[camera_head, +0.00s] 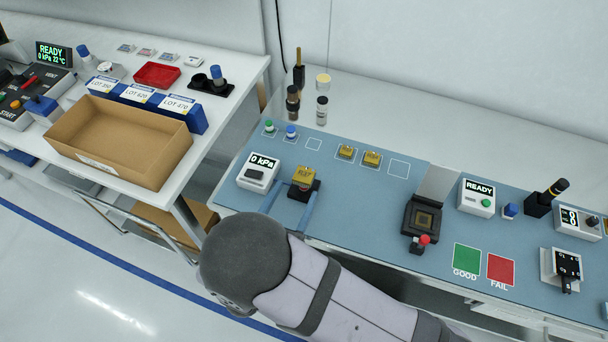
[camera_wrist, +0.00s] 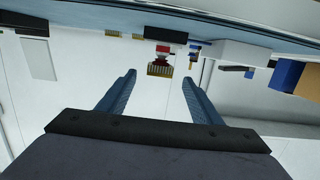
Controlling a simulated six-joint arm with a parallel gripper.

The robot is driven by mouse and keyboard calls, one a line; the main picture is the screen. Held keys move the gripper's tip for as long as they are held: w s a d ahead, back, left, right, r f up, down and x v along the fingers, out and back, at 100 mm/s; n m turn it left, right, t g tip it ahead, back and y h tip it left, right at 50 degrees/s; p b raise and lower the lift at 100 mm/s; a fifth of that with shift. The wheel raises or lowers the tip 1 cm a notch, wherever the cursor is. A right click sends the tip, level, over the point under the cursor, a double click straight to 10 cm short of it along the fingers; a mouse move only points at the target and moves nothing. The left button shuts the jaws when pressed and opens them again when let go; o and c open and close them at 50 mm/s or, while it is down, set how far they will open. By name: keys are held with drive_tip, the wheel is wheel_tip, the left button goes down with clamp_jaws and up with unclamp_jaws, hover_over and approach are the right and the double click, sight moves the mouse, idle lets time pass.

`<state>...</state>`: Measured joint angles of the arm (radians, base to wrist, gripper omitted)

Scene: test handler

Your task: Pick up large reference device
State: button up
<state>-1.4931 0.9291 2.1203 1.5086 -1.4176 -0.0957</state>
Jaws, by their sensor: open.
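A gold block with dark lettering, which looks like the large reference device (camera_head: 304,175), sits on a small black holder (camera_head: 304,193) on the blue mat. My gripper (camera_head: 298,188) is open at the mat's front edge, with its two blue fingers pointing toward the block. In the head view the fingers appear on either side of the block and holder; whether they touch it I cannot tell. In the wrist view my open gripper (camera_wrist: 159,77) has nothing held between its fingers. A gold comb-like piece (camera_wrist: 160,69), probably this device, shows just beyond the fingertips.
A white 0 kPa gauge (camera_head: 258,172) stands left of the block. Two smaller gold pieces (camera_head: 347,152) (camera_head: 372,158) lie behind it. A black socket with a raised lid (camera_head: 424,216) is to the right. Bottles (camera_head: 292,104) stand behind the mat.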

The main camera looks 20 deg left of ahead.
sight(302, 178)
drive_tip(key=shift+w+f+p, duration=0.2)
drive_tip(key=shift+w+p, duration=0.15)
drive_tip(key=shift+w, duration=0.7)
drive_tip(key=shift+w+r+p, duration=0.2)
drive_tip(key=shift+w+p, duration=0.15)
drive_tip(key=w+p, duration=0.2)
drive_tip(key=w, duration=0.1)
drive_tip(key=shift+d, duration=0.1)
drive_tip(key=shift+w+f, duration=0.25)
drive_tip(key=shift+w, duration=0.45)
drive_tip(key=c, duration=1.1)
